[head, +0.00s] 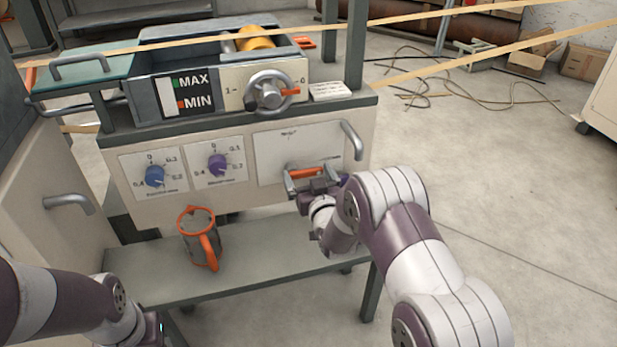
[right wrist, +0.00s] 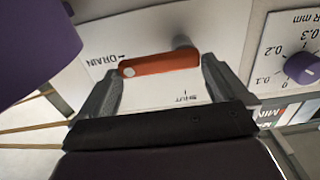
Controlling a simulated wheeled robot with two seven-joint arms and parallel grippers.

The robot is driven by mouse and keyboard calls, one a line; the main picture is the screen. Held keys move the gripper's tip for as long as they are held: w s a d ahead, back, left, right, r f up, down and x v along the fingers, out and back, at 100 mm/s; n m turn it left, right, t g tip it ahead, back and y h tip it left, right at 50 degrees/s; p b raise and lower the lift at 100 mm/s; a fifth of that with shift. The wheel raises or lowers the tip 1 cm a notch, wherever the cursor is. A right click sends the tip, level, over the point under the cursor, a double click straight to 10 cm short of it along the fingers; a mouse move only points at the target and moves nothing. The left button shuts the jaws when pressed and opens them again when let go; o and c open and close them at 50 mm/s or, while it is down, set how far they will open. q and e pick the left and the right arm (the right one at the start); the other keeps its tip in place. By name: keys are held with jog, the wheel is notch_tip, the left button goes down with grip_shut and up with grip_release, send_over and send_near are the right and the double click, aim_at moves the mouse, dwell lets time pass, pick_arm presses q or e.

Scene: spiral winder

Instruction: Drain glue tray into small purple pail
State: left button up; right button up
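The glue tray (head: 222,75), with a MAX/MIN gauge (head: 182,93), sits on top of the machine. On the panel below, an orange drain lever (head: 308,173) lies level; in the right wrist view the lever (right wrist: 160,64) points toward the DRAIN mark. My right gripper (head: 315,183) is at the lever, its two fingers (right wrist: 163,88) spread wide with the lever between them. No purple pail is seen; a grey pail with orange rim and handle (head: 200,238) stands upright on the lower shelf, left of the lever. My left arm shows at lower left, its fingertips out of frame.
The lower shelf (head: 275,262) has bare room right of the pail. Blue (head: 155,175) and purple (head: 218,165) dials and a handwheel (head: 268,92) are on the machine's front. Grey handles (head: 352,140) stick out from it. Yellow strips cross above; cables lie on the floor behind.

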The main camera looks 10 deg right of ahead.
jog(key=c, duration=1)
jog(key=shift+a+r+n+p, duration=0.1)
jog(key=shift+r+n+p, duration=0.3)
jog(key=shift+n, duration=0.9)
jog(key=o, duration=1.1)
jog(key=shift+o, duration=0.2)
jog(key=shift+s, duration=0.1)
jog(key=s+p, duration=0.4)
jog(key=s, duration=0.8)
jog(key=shift+s, duration=0.3)
